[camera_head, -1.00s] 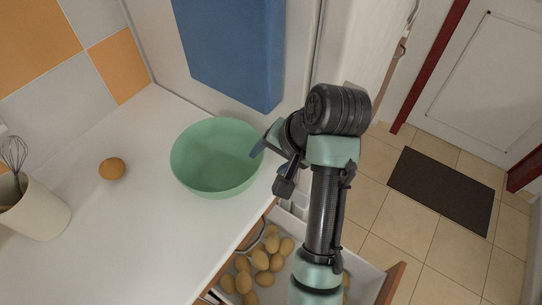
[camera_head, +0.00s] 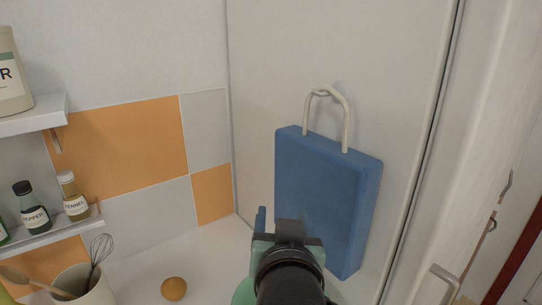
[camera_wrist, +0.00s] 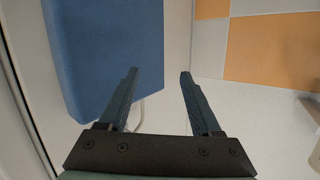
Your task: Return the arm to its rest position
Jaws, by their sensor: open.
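My gripper (camera_wrist: 160,80) is open in the wrist view, with its two fingers apart and nothing between them. In the head view my arm rises at the bottom middle, in front of a blue hanging bag-like board (camera_head: 325,195) with a white handle loop. The blue board also fills the left of the wrist view (camera_wrist: 105,50); whether a finger touches it I cannot tell.
Wall shelves (camera_head: 62,222) with spice bottles are at left. Cabinet handles (camera_head: 440,285) stick out at right.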

